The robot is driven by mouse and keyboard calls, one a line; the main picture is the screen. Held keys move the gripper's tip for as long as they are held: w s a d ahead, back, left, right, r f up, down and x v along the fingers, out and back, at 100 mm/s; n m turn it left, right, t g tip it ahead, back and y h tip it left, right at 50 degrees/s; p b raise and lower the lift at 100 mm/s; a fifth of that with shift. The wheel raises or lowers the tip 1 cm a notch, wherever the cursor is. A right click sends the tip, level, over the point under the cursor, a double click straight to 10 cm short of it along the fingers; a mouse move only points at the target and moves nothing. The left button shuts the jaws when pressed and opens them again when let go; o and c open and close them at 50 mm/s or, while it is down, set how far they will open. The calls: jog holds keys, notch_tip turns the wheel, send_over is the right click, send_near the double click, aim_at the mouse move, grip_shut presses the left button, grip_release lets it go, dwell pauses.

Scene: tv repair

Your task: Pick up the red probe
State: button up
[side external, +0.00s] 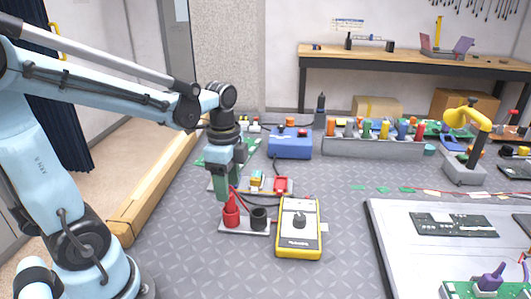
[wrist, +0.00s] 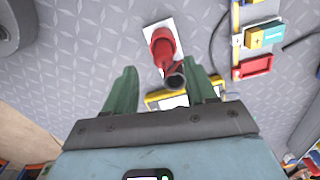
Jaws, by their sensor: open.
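The red probe (side external: 232,214) stands in a small plate (side external: 243,229) left of the yellow multimeter in the side view, with a red lead at its top. In the wrist view the red probe (wrist: 162,46) shows just beyond my fingertips, near the middle. A black round holder (side external: 259,218) stands beside it on the same plate. My gripper (side external: 224,194) points down above the red probe. In the wrist view my gripper (wrist: 162,72) is open, its two green fingers apart with nothing held between them. Whether a finger touches the probe cannot be told.
The yellow multimeter (side external: 299,228) lies right of the plate. A tray with small parts and a red piece (side external: 283,186) lies behind. A blue box (side external: 290,142) and a rack of coloured bottles (side external: 372,144) stand farther back. The grey mat at front left is clear.

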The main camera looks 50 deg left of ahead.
aim_at(231, 208)
jog(key=shift+w+a+f, duration=0.1)
jog(key=shift+f, duration=1.25)
jog(key=shift+w+a+f, duration=0.1)
jog(key=shift+f, duration=1.2)
grip_shut()
jog(key=shift+r, duration=0.1)
